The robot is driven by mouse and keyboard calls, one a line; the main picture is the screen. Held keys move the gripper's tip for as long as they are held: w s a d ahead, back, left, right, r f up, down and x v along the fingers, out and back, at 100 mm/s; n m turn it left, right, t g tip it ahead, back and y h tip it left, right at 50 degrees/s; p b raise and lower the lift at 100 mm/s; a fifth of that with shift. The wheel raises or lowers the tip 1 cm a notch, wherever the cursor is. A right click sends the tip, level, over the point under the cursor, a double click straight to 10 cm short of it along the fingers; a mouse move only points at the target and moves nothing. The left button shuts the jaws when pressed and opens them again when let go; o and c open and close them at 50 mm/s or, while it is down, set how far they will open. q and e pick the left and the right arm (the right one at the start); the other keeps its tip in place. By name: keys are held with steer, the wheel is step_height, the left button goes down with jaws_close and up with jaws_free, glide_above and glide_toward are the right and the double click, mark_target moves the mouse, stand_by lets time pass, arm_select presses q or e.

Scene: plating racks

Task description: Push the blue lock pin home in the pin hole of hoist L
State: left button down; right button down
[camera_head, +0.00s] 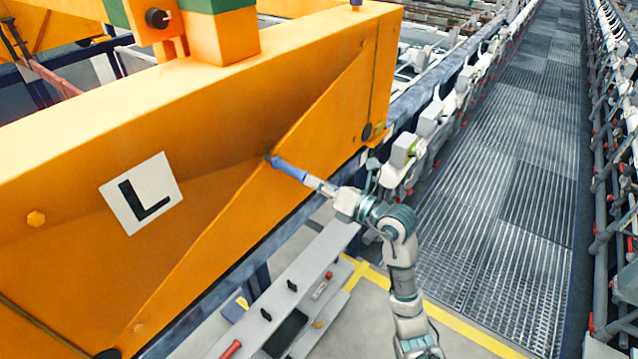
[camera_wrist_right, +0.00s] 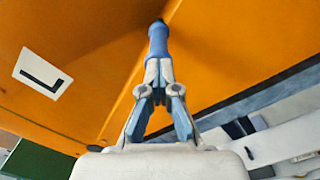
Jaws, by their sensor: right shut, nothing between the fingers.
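The blue lock pin (camera_head: 288,168) sticks out at a slant from the orange side of hoist L (camera_head: 225,180), with its far end at the dark pin hole (camera_head: 268,157). The hole is mostly covered by the pin. In the right wrist view the blue pin (camera_wrist_right: 158,40) stands straight ahead of the fingertips, a length of it outside the orange face. My right gripper (camera_head: 311,182) is shut and empty, its closed fingertips (camera_wrist_right: 158,66) at the pin's outer end. They look in contact, but a small gap cannot be ruled out. My left gripper is not in view.
A white plate with a black L (camera_head: 141,193) marks the hoist. Below is a grey shelf unit (camera_head: 290,290) with small tools. A grated walkway (camera_head: 510,200) runs along the right between racks. Space right of my right arm is clear.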

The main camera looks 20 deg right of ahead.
steer(key=shift+w+a, duration=0.15)
steer(key=shift+w, duration=0.3)
